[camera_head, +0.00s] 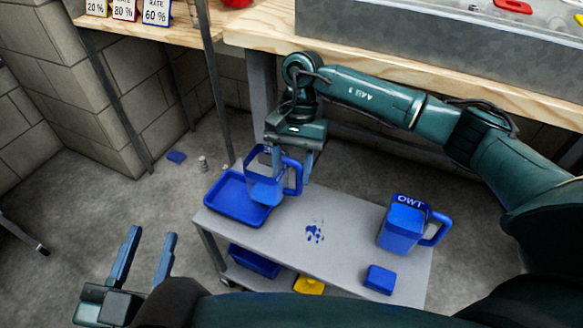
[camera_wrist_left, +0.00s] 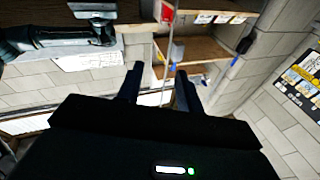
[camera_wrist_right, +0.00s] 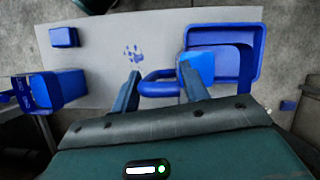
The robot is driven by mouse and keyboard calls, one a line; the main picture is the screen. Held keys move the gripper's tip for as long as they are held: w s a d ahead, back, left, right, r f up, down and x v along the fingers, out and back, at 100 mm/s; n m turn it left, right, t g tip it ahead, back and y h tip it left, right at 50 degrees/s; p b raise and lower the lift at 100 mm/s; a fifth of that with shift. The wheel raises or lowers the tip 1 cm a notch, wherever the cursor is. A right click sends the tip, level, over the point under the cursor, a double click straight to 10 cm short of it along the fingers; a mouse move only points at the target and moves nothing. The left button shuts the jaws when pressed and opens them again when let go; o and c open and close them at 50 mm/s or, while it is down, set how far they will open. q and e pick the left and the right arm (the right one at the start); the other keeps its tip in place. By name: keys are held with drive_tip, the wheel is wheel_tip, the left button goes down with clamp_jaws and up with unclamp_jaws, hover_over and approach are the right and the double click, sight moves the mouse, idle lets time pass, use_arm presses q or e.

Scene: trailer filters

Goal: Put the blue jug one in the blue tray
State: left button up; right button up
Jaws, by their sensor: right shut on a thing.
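A clear jug with a blue handle and blue contents (camera_head: 266,190) is in my right gripper (camera_head: 292,170), whose fingers are closed around the handle side. The jug also shows in the right wrist view (camera_wrist_right: 200,68). It overlaps the right part of the blue tray (camera_head: 226,208) in the head view; I cannot tell whether it touches the tray floor. The tray lies on the far left of the grey cart top and shows in the right wrist view (camera_wrist_right: 256,60). A second blue jug, marked "OWT" (camera_head: 400,228), stands at the cart's right. My left gripper (camera_head: 152,234) is open and empty, left of the cart.
The grey cart top (camera_head: 345,210) has blue splashes (camera_head: 315,232) in its middle and a small blue box (camera_head: 380,279) near the front. A lower shelf holds a blue bin (camera_head: 254,262) and a yellow item (camera_head: 309,285). A wooden workbench (camera_head: 400,60) stands behind.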

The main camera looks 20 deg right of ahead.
drive_tip(key=shift+f+b, duration=0.55)
drive_tip(key=shift+b, duration=0.2)
drive_tip(key=o, duration=1.3)
drive_tip(key=shift+c, duration=0.2)
use_arm(q)
drive_tip(key=shift+w+d+r, duration=0.1)
use_arm(e)
drive_tip(key=shift+r, duration=0.1)
